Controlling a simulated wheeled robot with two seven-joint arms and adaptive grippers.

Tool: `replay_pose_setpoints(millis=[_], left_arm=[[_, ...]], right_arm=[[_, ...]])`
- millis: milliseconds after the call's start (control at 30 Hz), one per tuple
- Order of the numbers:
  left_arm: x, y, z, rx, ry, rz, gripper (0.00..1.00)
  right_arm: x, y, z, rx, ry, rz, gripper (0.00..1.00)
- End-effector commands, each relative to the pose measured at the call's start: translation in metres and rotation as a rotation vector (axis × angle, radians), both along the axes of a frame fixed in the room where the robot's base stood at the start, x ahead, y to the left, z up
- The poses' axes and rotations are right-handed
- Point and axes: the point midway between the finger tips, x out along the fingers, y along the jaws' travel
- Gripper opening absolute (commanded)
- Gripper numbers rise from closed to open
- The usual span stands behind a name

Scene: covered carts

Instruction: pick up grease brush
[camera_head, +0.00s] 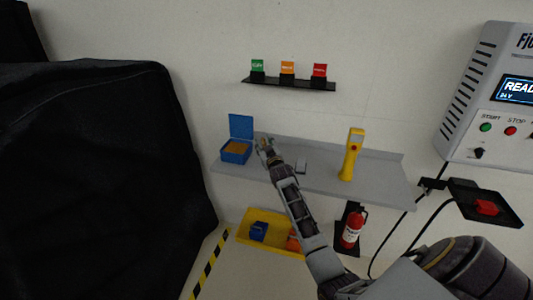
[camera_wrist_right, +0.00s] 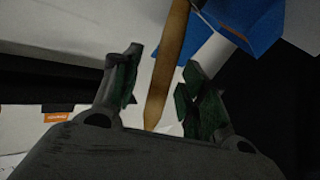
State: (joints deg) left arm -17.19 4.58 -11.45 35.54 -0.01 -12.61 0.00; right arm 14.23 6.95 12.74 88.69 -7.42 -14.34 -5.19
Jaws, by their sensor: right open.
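The grease brush (camera_wrist_right: 168,70) shows in the right wrist view as a long, tapered brown wooden handle. Its lower end lies between the two fingers of my right gripper (camera_wrist_right: 162,62), with gaps visible beside it; its upper part runs out past the top edge, so the bristles are not visible. In the head view my right gripper (camera_head: 265,144) is over the left part of the grey shelf (camera_head: 325,178), just right of the open blue box (camera_head: 237,152). The brush is too small to make out there. My right gripper is open. My left gripper is not in view.
A yellow bin (camera_head: 256,219) and a fire extinguisher (camera_head: 353,229) are below. A black-covered cart (camera_head: 95,170) stands left. The shelf's right end is bare.

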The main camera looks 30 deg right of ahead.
Motion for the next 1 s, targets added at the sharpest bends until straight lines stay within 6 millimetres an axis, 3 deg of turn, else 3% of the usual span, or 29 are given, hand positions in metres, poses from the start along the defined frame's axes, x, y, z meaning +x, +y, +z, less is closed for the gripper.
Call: replay_pose_setpoints(millis=[233, 567, 1000], left_arm=[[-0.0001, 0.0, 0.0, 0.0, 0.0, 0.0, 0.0], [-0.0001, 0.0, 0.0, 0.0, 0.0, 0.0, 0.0], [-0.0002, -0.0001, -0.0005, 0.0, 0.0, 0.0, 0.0]], right_arm=[[-0.0002, 0.0001, -0.0001, 0.0, 0.0, 0.0, 0.43], [-0.0003, 0.0001, -0.0001, 0.0, 0.0, 0.0, 0.0], [-0.0001, 0.0, 0.0048, -0.001, -0.002, 0.001, 0.0]])
